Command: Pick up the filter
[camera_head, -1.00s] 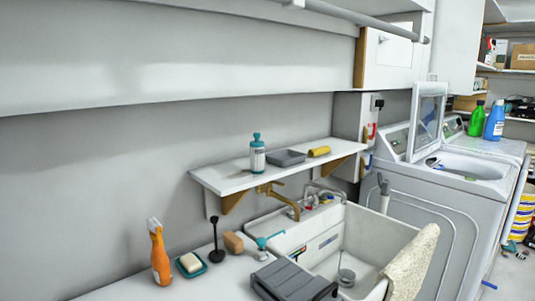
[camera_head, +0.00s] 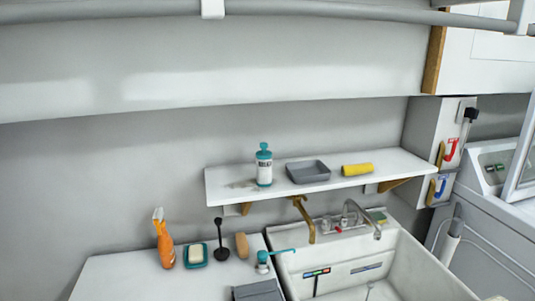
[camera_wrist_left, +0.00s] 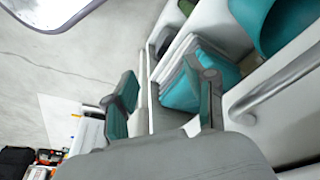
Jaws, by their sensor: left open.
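I cannot tell for sure which thing is the filter. A small grey piece (camera_head: 370,290) shows low in the white sink (camera_head: 425,262) in the head view, cut by the bottom edge; it may be a drain strainer. My left gripper (camera_wrist_left: 165,98) shows in the left wrist view, its two teal-and-grey fingers spread apart with nothing between them. It is away from the sink, and neither gripper shows in the head view.
A wall shelf (camera_head: 225,178) holds a teal-capped bottle (camera_head: 264,168), a grey tray (camera_head: 308,172) and a yellow roll (camera_head: 357,170). A washer stands at right.

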